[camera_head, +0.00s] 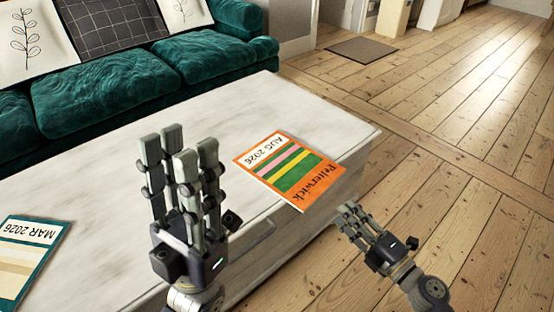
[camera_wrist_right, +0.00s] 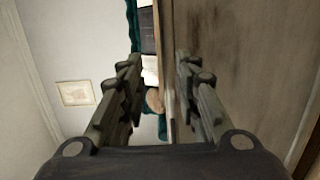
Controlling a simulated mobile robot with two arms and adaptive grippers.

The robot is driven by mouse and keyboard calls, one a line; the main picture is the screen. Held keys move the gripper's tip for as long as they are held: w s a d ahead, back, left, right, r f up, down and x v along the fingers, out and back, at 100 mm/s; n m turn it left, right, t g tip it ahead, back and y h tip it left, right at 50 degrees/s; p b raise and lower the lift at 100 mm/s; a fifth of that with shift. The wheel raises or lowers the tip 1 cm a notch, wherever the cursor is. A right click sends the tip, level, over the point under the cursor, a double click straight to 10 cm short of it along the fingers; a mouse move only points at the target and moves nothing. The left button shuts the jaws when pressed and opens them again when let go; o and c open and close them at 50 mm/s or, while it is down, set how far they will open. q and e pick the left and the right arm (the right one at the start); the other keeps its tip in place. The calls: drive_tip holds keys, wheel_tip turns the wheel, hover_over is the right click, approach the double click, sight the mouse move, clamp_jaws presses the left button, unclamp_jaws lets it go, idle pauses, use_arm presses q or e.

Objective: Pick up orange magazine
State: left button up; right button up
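The orange magazine (camera_head: 290,172) lies flat on the white table in the head view. It has green, pink and yellow stripes and the text "AUG 2026" and "Pellerwick". Its lower right end appears to overhang the table edge. My right gripper (camera_head: 346,211) is past that edge, just below and right of the overhanging end, apart from it in the picture. In the right wrist view its fingers (camera_wrist_right: 158,65) stand apart with nothing between them. My left gripper (camera_head: 180,146) points upward left of the magazine, its fingers apart and empty.
The white table (camera_head: 240,118) has bare top around the magazine. A teal magazine (camera_head: 28,262) marked "MAR 2026" lies at the lower left. A green sofa (camera_head: 120,90) with cushions stands behind the table. Open floorboards (camera_head: 450,170) and a mat (camera_head: 362,49) are on the right.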

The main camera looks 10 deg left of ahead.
sight(321, 188)
drive_tip(key=b+x, duration=0.3)
drive_tip(key=x, duration=0.7)
drive_tip(key=shift+w+a, duration=0.35)
drive_tip(key=shift+r, duration=0.1)
clamp_jaws()
